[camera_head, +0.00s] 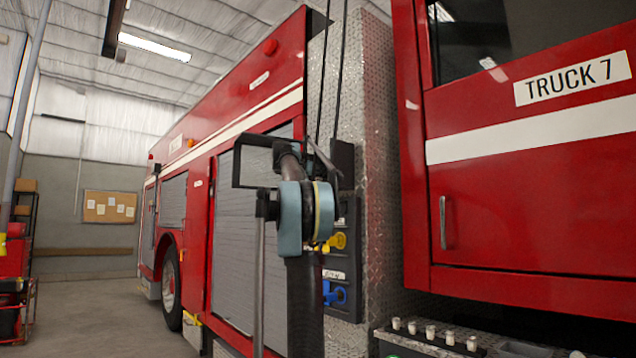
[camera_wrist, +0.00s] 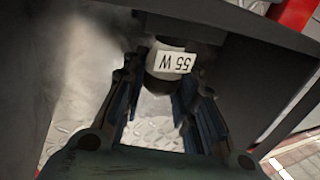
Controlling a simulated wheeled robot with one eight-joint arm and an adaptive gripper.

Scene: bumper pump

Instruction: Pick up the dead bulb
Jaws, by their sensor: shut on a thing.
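My gripper (camera_wrist: 160,84) shows in the wrist view, its two ribbed fingers on either side of a dark, rounded piece, which I take to be the dead bulb (camera_wrist: 163,82). The bulb carries a white label (camera_wrist: 171,62) reading "55 W", upside down in the picture. The fingers are shut on it. Its upper end is lost in shadow, so I cannot tell whether it still touches anything there. In the head view my arm stands in front of the truck, and the fingers and bulb cannot be made out.
Dark panels (camera_wrist: 235,22) surround the gripper, with bright diamond plate (camera_wrist: 155,130) below. In the head view, several small white-topped pieces (camera_head: 431,332) stand in a row on the bumper at the lower right. The red truck (camera_head: 530,190) fills the right; open floor (camera_head: 100,315) lies left.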

